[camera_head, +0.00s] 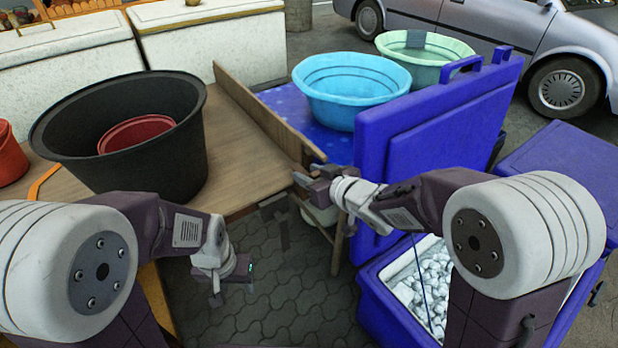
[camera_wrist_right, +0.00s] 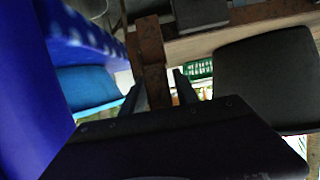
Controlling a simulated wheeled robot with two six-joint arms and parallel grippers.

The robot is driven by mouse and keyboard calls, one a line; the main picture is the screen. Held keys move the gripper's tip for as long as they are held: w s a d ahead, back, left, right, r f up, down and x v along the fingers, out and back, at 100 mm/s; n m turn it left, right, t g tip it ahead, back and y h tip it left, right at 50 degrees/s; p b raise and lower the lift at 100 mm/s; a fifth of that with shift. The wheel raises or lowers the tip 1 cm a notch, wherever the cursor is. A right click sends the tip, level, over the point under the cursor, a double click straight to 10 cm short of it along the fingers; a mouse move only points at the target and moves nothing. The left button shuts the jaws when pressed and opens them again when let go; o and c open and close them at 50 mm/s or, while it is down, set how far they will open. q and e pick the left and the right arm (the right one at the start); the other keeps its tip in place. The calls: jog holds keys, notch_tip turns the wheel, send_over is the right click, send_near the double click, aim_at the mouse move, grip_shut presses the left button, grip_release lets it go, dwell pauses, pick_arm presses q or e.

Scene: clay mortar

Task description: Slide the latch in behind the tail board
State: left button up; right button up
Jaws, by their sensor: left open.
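The tail board (camera_head: 265,112) is a long wooden plank standing on edge along the right side of the wooden table top (camera_head: 235,150). My right gripper (camera_head: 308,178) is at the near end of this board. In the right wrist view, a rusty brown bar (camera_wrist_right: 152,65), which looks like the latch, runs between the two dark fingers of my right gripper (camera_wrist_right: 160,95). The gripper appears shut on it. Whether the bar sits behind the board is hidden. My left gripper (camera_head: 232,288) is open and empty, low in front of the table, over the paving.
A black tub (camera_head: 180,165) with a red bowl (camera_head: 135,133) stands on the table. A raised blue lid (camera_head: 430,130) and a blue ice box (camera_head: 375,300) are close to my right arm. A light-blue basin (camera_head: 350,75) stands behind. Paving is free below the left gripper.

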jog(key=shift+w+a, duration=0.1)
grip_shut()
dwell(1.4)
